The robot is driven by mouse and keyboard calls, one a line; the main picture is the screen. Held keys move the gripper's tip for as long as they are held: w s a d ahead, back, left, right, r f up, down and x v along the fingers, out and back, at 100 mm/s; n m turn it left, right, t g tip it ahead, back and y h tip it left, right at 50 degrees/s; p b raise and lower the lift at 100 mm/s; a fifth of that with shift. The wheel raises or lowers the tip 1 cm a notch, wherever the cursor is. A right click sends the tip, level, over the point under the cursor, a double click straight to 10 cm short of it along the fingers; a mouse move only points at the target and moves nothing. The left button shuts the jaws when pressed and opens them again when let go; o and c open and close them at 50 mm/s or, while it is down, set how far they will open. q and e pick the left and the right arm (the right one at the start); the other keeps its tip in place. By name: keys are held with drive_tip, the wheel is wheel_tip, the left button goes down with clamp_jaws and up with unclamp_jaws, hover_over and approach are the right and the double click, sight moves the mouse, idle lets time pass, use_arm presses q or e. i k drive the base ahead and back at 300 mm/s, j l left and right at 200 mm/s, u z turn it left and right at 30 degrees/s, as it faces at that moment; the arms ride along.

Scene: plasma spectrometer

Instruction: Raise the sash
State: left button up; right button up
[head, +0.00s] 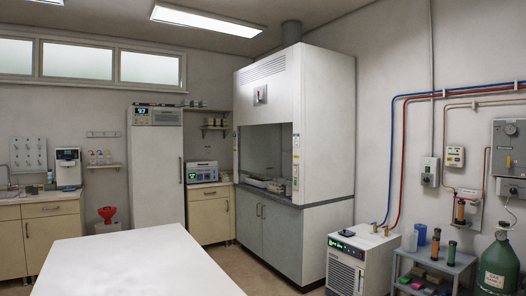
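A tall white fume hood (324,110) stands in the back corner, right of the middle. Its front has a dark window area (262,150) above a grey work surface and grey lower cabinet doors. The sash is hard to make out; I cannot tell from here how high its lower edge sits. Some small items lie on the hood's work surface (266,184). Neither of my grippers is in view.
A large white table (135,265) fills the lower left foreground. A white chiller unit (360,262) stands right of the hood, beside a low grey cart (437,266) and a green gas cylinder (499,264). Some floor shows between the table and the hood.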

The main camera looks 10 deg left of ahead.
sight(288, 183)
drive_tip(key=i+l+z, duration=0.4)
drive_tip(key=i, duration=0.15)
drive_tip(key=i+z, duration=0.35)
drive_tip(key=i, duration=0.2)
drive_tip(key=i+z, duration=0.4)
drive_tip(key=i, duration=0.2)
drive_tip(key=i+j+u, duration=0.1)
drive_tip(key=i+u, duration=0.3)
drive_tip(key=i+l+u, duration=0.1)
drive_tip(key=i+u, duration=0.35)
drive_tip(key=i, duration=0.15)
drive_tip(key=i+l+u, duration=0.25)
drive_tip(key=i+u, duration=0.15)
drive_tip(key=i+j+u, duration=0.4)
drive_tip(key=i, duration=0.3)
drive_tip(key=i+u, duration=0.45)
drive_tip(key=i, duration=0.3)
drive_tip(key=i+l+u, duration=0.2)
drive_tip(key=i+u, duration=0.2)
drive_tip(key=i, duration=0.3)
